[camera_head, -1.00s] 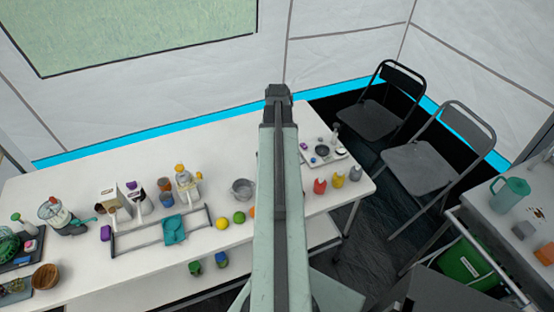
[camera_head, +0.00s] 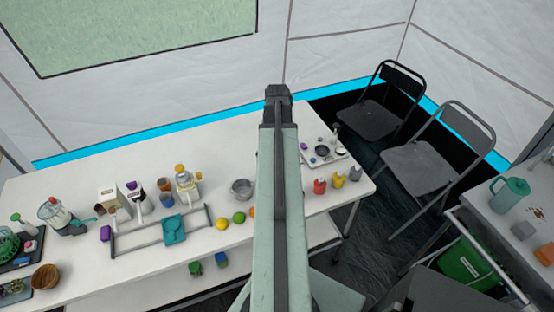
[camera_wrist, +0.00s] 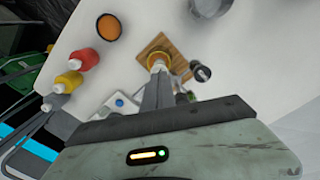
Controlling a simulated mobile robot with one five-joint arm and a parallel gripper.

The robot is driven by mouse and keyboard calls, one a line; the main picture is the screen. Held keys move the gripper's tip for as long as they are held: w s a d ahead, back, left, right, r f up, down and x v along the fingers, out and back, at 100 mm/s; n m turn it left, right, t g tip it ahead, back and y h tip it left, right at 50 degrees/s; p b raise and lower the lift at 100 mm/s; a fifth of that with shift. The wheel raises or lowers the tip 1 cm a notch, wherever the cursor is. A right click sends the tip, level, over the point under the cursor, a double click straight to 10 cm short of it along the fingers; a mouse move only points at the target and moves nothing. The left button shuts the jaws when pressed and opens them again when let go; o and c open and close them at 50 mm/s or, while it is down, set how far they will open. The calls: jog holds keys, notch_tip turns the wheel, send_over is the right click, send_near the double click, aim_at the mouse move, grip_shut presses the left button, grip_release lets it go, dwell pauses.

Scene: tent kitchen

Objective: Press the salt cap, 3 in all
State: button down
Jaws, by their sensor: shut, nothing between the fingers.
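My gripper (camera_wrist: 158,68) is shut and empty in the wrist view, its fingertips over a small wooden board (camera_wrist: 176,42). A round yellow-orange top (camera_wrist: 157,57) shows right at the fingertips; whether they touch it I cannot tell. A dark upright item with a grey top (camera_wrist: 201,73) stands just right of the fingers. Which of these is the salt cap I cannot tell for sure. In the head view my arm hides the board, and the gripper (camera_head: 278,92) shows only as its dark end.
Red (camera_wrist: 84,59), yellow (camera_wrist: 68,83) and grey (camera_wrist: 54,102) bottles stand left of the gripper, with an orange disc (camera_wrist: 109,27) beyond. A metal bowl (camera_head: 242,188), fruit and a rack (camera_head: 150,238) lie left of my arm. Folding chairs (camera_head: 425,165) stand at the right.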

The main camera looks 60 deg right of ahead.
jog(key=shift+f, duration=0.1)
jog(key=shift+f+b, duration=0.5)
jog(key=shift+b, duration=0.1)
